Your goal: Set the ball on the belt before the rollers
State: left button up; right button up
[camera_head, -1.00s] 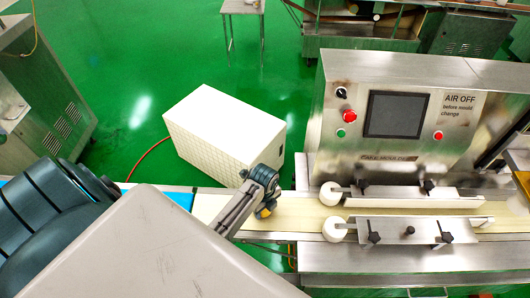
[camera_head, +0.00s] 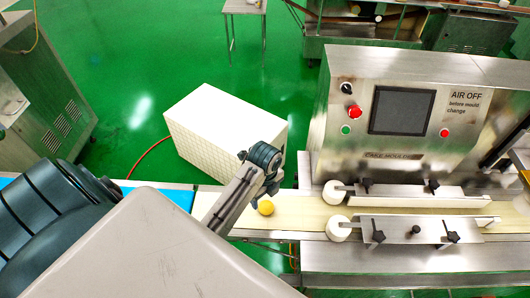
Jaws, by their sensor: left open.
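The yellow ball (camera_head: 266,207) rests on the pale belt (camera_head: 298,209), left of the two white rollers. The far roller (camera_head: 333,192) and the near roller (camera_head: 337,228) stand at the left ends of the metal guides, with a gap of belt between them. My left gripper (camera_head: 268,188) is open, just above and behind the ball in the picture. The ball shows clear of it. My right gripper is not in view.
The machine's control box (camera_head: 405,115) with screen and buttons stands behind the belt. A white box (camera_head: 222,132) sits on the green floor behind the belt. A blue surface (camera_head: 178,197) lies left of the pale belt. The belt between ball and rollers is clear.

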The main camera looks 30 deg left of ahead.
pick_arm(q)
jog(key=shift+r, duration=2.1)
dwell(0.9)
